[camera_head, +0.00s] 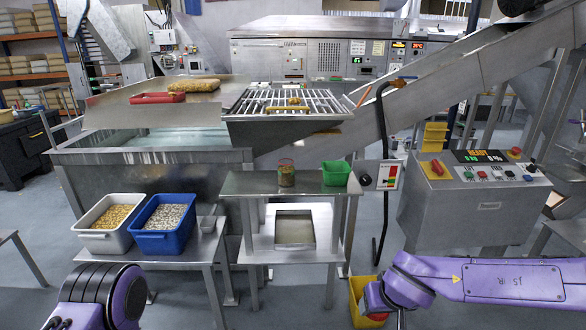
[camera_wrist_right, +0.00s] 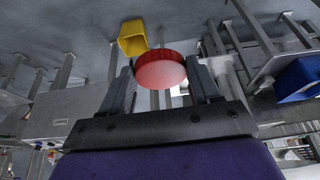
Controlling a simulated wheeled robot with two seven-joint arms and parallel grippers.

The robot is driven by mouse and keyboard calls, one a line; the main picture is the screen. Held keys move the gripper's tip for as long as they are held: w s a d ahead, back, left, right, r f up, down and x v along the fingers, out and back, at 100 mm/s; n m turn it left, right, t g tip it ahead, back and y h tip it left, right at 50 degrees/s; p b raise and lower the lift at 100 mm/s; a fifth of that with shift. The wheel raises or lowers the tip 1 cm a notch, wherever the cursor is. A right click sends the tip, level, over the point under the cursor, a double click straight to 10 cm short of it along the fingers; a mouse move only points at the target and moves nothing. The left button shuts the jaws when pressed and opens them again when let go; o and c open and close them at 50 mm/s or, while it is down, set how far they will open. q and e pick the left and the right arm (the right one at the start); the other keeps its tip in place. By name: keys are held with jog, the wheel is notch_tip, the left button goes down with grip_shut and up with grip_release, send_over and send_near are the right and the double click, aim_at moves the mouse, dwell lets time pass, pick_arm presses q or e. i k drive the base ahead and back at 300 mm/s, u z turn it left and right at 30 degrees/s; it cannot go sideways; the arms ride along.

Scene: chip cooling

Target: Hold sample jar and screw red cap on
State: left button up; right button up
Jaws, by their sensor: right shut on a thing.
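The sample jar (camera_head: 286,176) stands upright on the small metal table in the head view. It is small and clear, with brownish contents and a reddish rim; I cannot tell what forms that rim. My right gripper (camera_wrist_right: 160,76) shows in the right wrist view, shut on the round red cap (camera_wrist_right: 160,70), which sits between its two fingertips. The cap is well apart from the jar. In the head view my right arm is low at the right and its fingers cannot be made out. My left arm shows at the bottom left, but its gripper is out of view.
A green bin (camera_head: 336,173) stands right of the jar on the same table (camera_head: 240,184). A white tub (camera_head: 108,242) and a blue tub (camera_head: 163,242) stand on the left table. A yellow bin (camera_head: 360,292) is low near my right arm. A control box (camera_head: 480,215) stands right.

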aim_at(286, 170)
jog(key=i, duration=0.85)
jog(key=u, duration=0.05)
